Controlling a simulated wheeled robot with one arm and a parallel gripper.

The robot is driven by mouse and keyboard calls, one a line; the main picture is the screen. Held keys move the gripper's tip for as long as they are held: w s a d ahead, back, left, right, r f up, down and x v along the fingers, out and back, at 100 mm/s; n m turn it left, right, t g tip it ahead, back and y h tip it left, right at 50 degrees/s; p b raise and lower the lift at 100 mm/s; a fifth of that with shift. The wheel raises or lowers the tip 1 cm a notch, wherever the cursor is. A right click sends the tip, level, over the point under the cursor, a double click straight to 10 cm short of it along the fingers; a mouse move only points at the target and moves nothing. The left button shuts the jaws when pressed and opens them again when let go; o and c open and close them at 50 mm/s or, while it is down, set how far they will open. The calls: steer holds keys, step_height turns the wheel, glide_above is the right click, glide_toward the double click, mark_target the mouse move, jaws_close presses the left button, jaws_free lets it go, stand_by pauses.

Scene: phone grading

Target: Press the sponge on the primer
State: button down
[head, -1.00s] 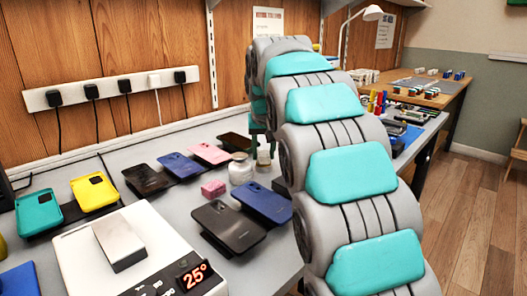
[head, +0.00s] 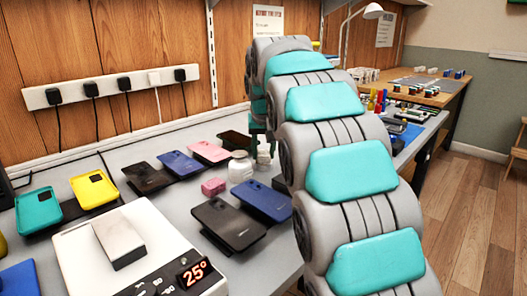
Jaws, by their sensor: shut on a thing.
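My gripper (head: 262,146) points down at the back of the bench, partly hidden behind my arm. Its green fingers are shut on a small pale thing (head: 264,156), mostly hidden; I cannot tell for sure that it is the sponge. A white jar (head: 240,170) with a white lid, possibly the primer, stands just left of and in front of the fingers. I cannot tell whether the held thing touches the jar.
Several phones lie around the jar: black (head: 228,223) and blue (head: 264,200) in front, pink (head: 210,151) behind. A white heating plate (head: 95,262) showing 25° is at the front left. Wall sockets (head: 110,88) line the back.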

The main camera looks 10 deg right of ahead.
mark_target(264, 153)
steer(key=shift+r+p, duration=1.4)
steer(key=shift+r, duration=2.05)
